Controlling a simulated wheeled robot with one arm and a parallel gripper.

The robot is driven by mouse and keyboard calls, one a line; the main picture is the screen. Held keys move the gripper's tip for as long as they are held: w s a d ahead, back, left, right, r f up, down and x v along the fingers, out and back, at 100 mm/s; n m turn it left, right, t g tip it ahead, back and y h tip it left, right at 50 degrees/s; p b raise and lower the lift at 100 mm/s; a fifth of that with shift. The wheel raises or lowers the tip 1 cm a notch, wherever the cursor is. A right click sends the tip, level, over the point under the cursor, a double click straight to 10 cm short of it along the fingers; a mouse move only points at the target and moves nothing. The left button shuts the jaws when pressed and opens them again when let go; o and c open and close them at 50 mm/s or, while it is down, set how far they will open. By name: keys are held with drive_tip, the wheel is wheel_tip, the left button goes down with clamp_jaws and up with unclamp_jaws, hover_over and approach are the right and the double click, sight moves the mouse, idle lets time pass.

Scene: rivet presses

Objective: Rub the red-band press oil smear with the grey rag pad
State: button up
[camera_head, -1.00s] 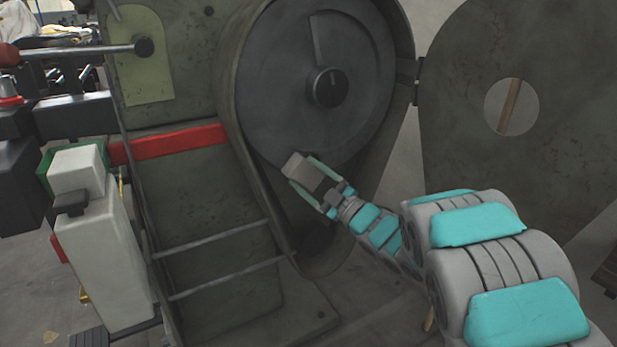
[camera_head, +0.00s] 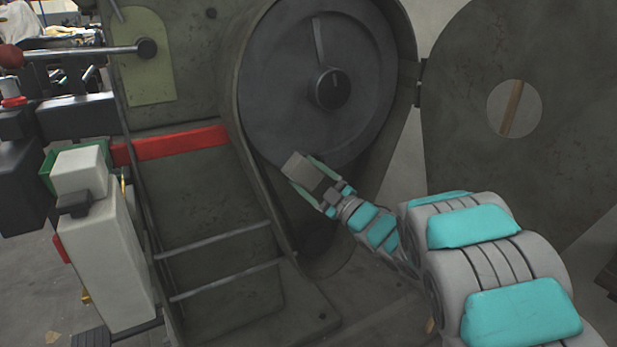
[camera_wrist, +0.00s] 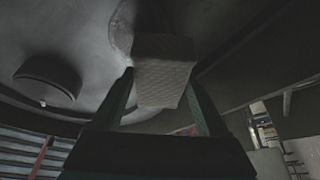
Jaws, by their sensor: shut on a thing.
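The red-band press (camera_head: 205,200) is a dark green-grey machine with a red band (camera_head: 180,144) across its front. Its round grey flywheel (camera_head: 285,90) is exposed in the housing. My gripper (camera_head: 303,172) is shut on the grey rag pad (camera_head: 297,165), at the wheel's lower edge. In the wrist view the pad (camera_wrist: 163,75) sits between both fingers, close under the wheel face. A rounded, shinier patch (camera_wrist: 120,28) shows beside the pad and partly behind it; it may be the oil smear. I cannot tell whether the pad touches the wheel. No smear is clear in the head view.
A round cover (camera_head: 460,130) with a hole stands swung open at the right. A lever with a red knob (camera_head: 10,56) sticks out at upper left. A white and black unit (camera_head: 100,240) stands at left. Two thin rods (camera_head: 215,240) cross the press front.

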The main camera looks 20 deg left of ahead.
sight(323, 173)
drive_tip(key=shift+w+a, duration=0.15)
drive_tip(key=shift+a, duration=0.05)
drive_tip(key=shift+w+d+p, duration=0.4)
drive_tip(key=shift+w+d, duration=0.95)
drive_tip(key=shift+w, duration=0.1)
drive_tip(key=shift+w+d+r+p, duration=0.1)
drive_tip(key=shift+w+d+p, duration=0.1)
drive_tip(key=shift+w+d, duration=0.45)
drive_tip(key=shift+w+d+r+p, duration=0.1)
drive_tip(key=shift+w+d+p, duration=0.1)
drive_tip(key=shift+w+d, duration=0.35)
drive_tip(key=shift+w+f, duration=0.2)
drive_tip(key=shift+w, duration=0.1)
drive_tip(key=shift+s+a, duration=0.1)
drive_tip(key=shift+s+a+b, duration=0.85)
drive_tip(key=shift+s+a, duration=0.45)
drive_tip(key=shift+s, duration=0.15)
drive_tip(key=shift+s+a+b, duration=0.85)
drive_tip(key=shift+s+a, duration=0.4)
drive_tip(key=shift+s, duration=0.3)
